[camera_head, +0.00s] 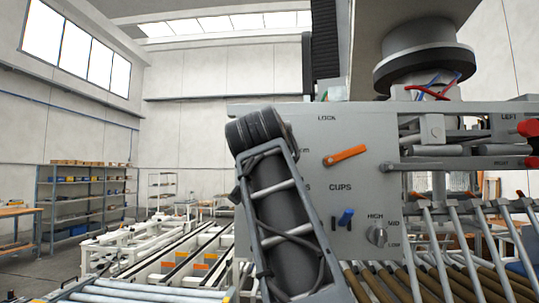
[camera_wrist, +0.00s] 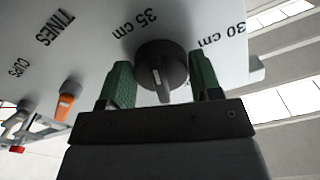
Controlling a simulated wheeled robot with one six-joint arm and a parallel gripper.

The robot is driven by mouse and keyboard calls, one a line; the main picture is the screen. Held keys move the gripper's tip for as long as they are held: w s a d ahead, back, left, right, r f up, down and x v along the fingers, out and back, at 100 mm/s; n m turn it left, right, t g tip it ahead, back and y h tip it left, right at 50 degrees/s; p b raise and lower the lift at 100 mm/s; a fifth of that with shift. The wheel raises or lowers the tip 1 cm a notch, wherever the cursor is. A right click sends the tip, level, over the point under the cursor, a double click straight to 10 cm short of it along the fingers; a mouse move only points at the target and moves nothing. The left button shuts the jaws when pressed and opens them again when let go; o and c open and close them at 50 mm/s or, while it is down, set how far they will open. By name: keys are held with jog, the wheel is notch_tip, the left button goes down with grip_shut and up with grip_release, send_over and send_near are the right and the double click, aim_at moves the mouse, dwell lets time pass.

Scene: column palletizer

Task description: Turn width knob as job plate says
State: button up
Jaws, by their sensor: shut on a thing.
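The width knob (camera_wrist: 158,54) is a round black knob with a light grey ridge, on a pale panel (camera_wrist: 90,65) in the wrist view. Labels "35 cm" and "30 cm" stand on either side of it. The ridge points toward the bottom of the picture, toward my wrist; its exact setting is hard to tell. My gripper (camera_wrist: 160,78) is shut on the knob, one green finger at each side. I cannot make out a job plate.
Red-ended rods (camera_head: 526,128) lie at right. Rollers (camera_head: 440,270) are below; conveyors (camera_head: 160,255) and shelves (camera_head: 85,190) stand at left.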

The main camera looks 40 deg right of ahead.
jog(key=m, duration=0.7)
jog(key=shift+w+a+b, duration=0.1)
jog(key=shift+w+b, duration=0.05)
jog(key=shift+b, duration=0.25)
jog(key=m, duration=0.6)
jog(key=shift+r+m, duration=0.25)
jog(key=shift+m, duration=0.15)
jog(key=o, duration=0.9)
jog(key=shift+a, duration=0.1)
jog(key=b+v, duration=0.3)
jog(key=v, duration=1)
jog(key=shift+s+a, duration=0.2)
jog(key=shift+s, duration=0.1)
